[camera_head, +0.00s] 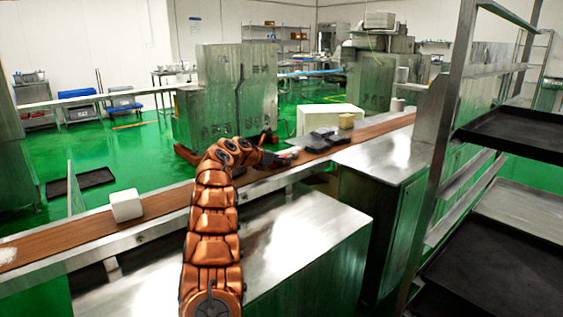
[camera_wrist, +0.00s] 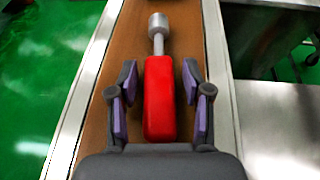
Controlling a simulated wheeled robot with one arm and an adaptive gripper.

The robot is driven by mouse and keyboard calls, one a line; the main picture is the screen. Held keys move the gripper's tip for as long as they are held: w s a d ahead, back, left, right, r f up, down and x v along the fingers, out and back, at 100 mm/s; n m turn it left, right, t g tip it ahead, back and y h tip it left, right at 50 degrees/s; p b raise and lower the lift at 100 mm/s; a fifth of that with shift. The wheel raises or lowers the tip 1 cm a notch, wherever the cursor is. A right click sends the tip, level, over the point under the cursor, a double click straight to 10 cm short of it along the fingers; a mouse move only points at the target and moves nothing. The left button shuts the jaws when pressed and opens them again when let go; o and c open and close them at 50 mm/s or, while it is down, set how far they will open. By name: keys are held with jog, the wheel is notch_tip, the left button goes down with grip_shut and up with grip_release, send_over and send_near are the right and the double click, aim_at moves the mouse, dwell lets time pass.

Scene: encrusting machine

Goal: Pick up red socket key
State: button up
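The red socket key has a red block handle (camera_wrist: 160,98) and a silver shaft with a round socket head (camera_wrist: 158,22) pointing away from me. In the wrist view it lies along the brown conveyor belt. My gripper (camera_wrist: 160,82) is open, with its purple-padded fingers on either side of the red handle. A gap shows between each pad and the handle. In the head view my gripper (camera_head: 282,158) is low over the belt, and only a small part of the key (camera_head: 290,154) shows beside it.
The brown conveyor belt (camera_head: 165,203) runs diagonally between metal rails. A white block (camera_head: 126,205) sits on it at the left. Dark objects (camera_head: 325,138) and a yellowish block (camera_head: 346,120) sit farther along. A steel counter (camera_head: 300,235) is in front, and a tray rack (camera_head: 500,190) stands at right.

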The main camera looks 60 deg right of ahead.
grip_shut()
dwell(0.3)
